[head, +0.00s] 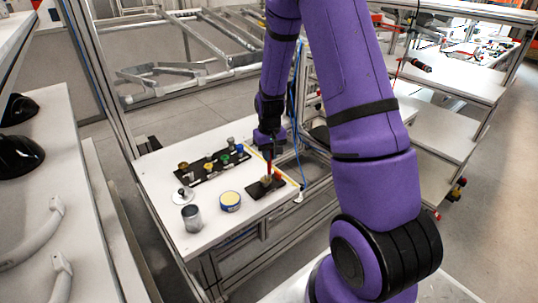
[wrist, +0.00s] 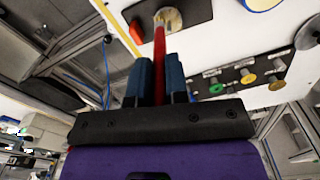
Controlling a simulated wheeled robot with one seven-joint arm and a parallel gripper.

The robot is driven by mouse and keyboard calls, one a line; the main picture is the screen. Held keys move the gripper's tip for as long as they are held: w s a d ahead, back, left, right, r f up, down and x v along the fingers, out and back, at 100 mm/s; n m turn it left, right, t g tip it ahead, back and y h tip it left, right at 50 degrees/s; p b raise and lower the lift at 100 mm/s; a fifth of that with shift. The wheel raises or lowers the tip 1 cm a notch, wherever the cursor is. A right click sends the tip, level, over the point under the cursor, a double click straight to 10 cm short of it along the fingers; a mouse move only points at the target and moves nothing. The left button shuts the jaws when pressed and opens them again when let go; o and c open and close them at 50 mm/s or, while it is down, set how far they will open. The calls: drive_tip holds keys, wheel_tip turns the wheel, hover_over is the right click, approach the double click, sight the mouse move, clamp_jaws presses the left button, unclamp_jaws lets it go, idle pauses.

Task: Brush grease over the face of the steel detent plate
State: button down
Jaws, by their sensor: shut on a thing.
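My gripper (head: 268,143) is shut on a brush with a red handle (head: 269,168), held nearly upright over the right side of the white table. In the wrist view the red handle (wrist: 159,62) runs between the two blue fingers (wrist: 158,80). The brush's lower end reaches a pale, roundish patch (wrist: 169,18) on a dark plate (wrist: 195,10). In the head view this dark plate (head: 256,191) lies near the table's right edge. I cannot tell whether the pale patch is bristles, grease or bare steel, nor whether the bristles touch the plate.
A round tin (head: 230,201) with a yellow top and blue side stands left of the plate. A grey metal can (head: 192,218) and a white knobbed disc (head: 183,195) stand farther left. A black rack (head: 203,172) with several coloured knobs lies behind. The table's front part is clear.

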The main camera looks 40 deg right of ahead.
drive_tip(key=shift+w+d+f, duration=0.1)
drive_tip(key=shift+w+d, duration=0.1)
drive_tip(key=shift+w, duration=0.3)
drive_tip(key=shift+w+a, duration=0.4)
drive_tip(key=shift+w, duration=0.2)
drive_tip(key=shift+a, duration=0.5)
idle(0.3)
drive_tip(key=shift+s+a, duration=0.15)
drive_tip(key=shift+a, duration=0.05)
drive_tip(key=shift+s+a, duration=0.25)
drive_tip(key=shift+s, duration=0.35)
drive_tip(key=shift+s+d, duration=0.15)
drive_tip(key=shift+s, duration=0.15)
drive_tip(key=shift+s+d, duration=0.25)
drive_tip(key=shift+d, duration=0.3)
idle(0.4)
